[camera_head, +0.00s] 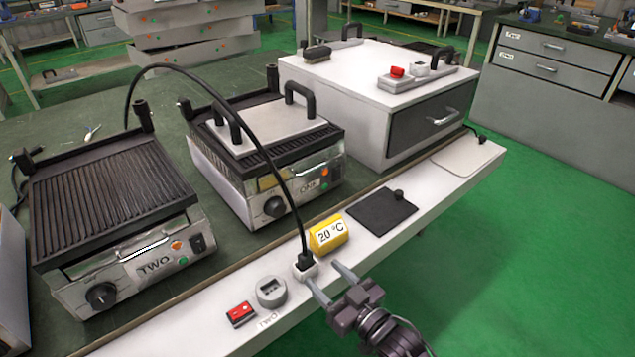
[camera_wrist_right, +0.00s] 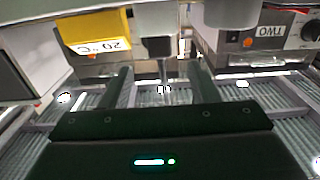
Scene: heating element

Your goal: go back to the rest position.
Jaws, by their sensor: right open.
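My right gripper (camera_head: 332,282) is open, in front of the table's front ledge, with its fingers pointing at a black plug (camera_head: 305,258). The plug stands upright in a white socket (camera_head: 306,270) on the ledge, and its black cable arcs up and left over the grills. In the right wrist view the spread fingers (camera_wrist_right: 160,88) have nothing visibly held between them; the socket and plug (camera_wrist_right: 158,42) appear just beyond. I cannot tell whether a finger touches the socket. My left gripper is not in view.
A yellow 20 °C display (camera_head: 328,234) stands right beside the socket. A grey round-faced socket (camera_head: 271,291) and red switch (camera_head: 241,314) are to the left. Two grills, TWO (camera_head: 115,215) and another (camera_head: 265,150), and a drawer box (camera_head: 375,100) stand behind. Green floor (camera_head: 520,250) is clear at right.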

